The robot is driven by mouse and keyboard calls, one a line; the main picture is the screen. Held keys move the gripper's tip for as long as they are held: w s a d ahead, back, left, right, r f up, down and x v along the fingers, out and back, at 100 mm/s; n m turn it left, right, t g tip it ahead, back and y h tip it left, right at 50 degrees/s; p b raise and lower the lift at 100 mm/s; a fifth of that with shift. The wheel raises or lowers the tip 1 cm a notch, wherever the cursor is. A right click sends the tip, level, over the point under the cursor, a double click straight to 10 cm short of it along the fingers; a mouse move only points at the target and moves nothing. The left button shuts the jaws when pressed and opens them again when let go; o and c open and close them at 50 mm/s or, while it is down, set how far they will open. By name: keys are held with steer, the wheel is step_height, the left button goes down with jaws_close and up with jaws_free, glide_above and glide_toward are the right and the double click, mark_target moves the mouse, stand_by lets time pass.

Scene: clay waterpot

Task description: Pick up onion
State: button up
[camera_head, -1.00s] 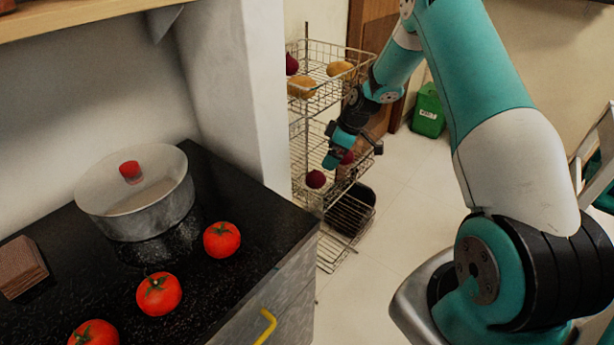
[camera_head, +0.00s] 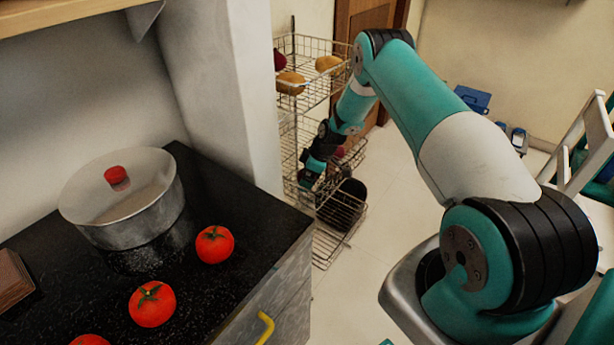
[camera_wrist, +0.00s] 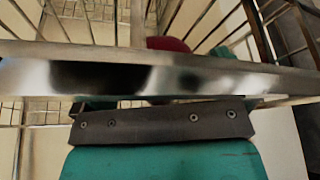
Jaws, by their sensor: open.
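My gripper (camera_head: 308,178) is at the middle basket of a wire rack, with its jaws open. In the wrist view a blurred metal bar crosses close in front of the camera and hides most of the fingers. A dark red onion (camera_wrist: 168,44) shows just beyond that bar, partly covered by it. In the head view one red onion (camera_head: 339,152) shows in the middle basket, partly behind my wrist. The spot at my fingertips is hidden by the gripper, so I cannot tell if it touches an onion.
The wire rack's top basket (camera_head: 312,92) holds another dark red onion (camera_head: 280,60) and two potatoes (camera_head: 290,83). A black round thing (camera_head: 348,190) sits low in the rack. The counter (camera_head: 235,283) with a pot (camera_head: 122,215) and tomatoes is at left.

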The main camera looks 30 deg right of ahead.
steer(key=shift+f, duration=0.3)
steer(key=c, duration=1.1)
steer(key=shift+o, duration=0.2)
steer(key=shift+r, duration=0.2)
